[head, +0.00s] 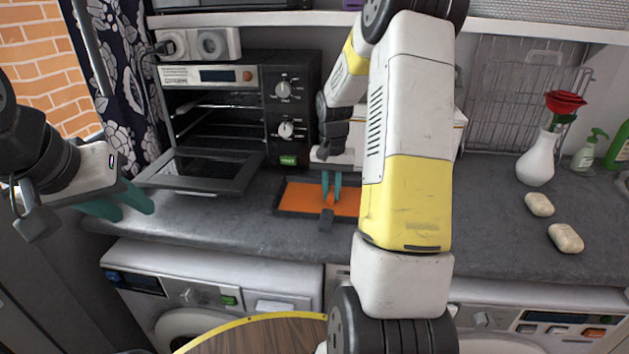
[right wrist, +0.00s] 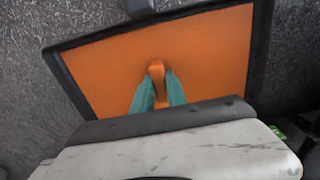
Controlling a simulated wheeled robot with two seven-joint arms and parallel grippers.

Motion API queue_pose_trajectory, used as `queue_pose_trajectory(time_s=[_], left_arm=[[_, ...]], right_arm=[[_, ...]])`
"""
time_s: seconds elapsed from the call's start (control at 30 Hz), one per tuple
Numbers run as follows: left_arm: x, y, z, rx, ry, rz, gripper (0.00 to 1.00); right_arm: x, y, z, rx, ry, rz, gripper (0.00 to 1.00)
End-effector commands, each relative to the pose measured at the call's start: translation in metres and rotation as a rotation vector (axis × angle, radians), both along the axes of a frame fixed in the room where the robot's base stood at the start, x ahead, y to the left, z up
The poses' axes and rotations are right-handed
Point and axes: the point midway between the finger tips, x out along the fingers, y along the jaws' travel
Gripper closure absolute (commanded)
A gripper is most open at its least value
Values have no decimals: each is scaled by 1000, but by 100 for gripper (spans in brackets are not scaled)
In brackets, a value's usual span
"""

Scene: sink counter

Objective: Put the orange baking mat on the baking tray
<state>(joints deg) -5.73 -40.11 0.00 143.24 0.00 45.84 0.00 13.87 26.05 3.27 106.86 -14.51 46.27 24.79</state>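The orange baking mat (head: 300,198) lies within the rim of the dark baking tray (head: 279,208) on the counter. In the right wrist view the mat (right wrist: 205,55) looks flat inside the tray's rim (right wrist: 67,79). My right gripper (head: 331,199) reaches down over the mat. Its teal fingertips (right wrist: 157,85) are closed around a raised orange tab near the mat's middle. Part of the mat and tray is hidden behind my right arm in the head view and behind the gripper body in the wrist view. My left gripper (head: 135,208) is open and empty near the counter's left front edge.
A toaster oven (head: 290,85) stands behind with its door (head: 205,172) lowered over the counter. A white vase with a red rose (head: 536,160), stones (head: 566,238) and bottles (head: 585,152) are at right. A round wooden top (head: 270,338) is in front.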

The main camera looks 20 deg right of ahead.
Motion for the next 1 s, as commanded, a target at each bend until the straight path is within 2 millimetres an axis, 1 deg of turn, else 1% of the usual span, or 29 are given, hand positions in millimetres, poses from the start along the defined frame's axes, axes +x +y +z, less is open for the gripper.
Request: queue_pose_trajectory(time_s=[0.03,0.1,0.4,0.53,0.67,0.9,1.0], left_arm=[[0,0,0,0,0,0,64],[0,0,0,0,0,0,64],[0,0,0,0,0,0,64],[0,0,0,0,0,0,64],[0,0,0,0,0,0,64],[0,0,0,0,0,0,64],[0,0,0,0,0,0,64]], right_arm=[[0,0,0,0,0,0,75],[0,0,0,0,0,0,61],[0,0,0,0,0,0,61],[0,0,8,0,-1,0,61],[1,0,30,-1,-4,-1,61],[1,0,83,-1,-4,0,61],[0,0,100,0,-3,-1,61]])
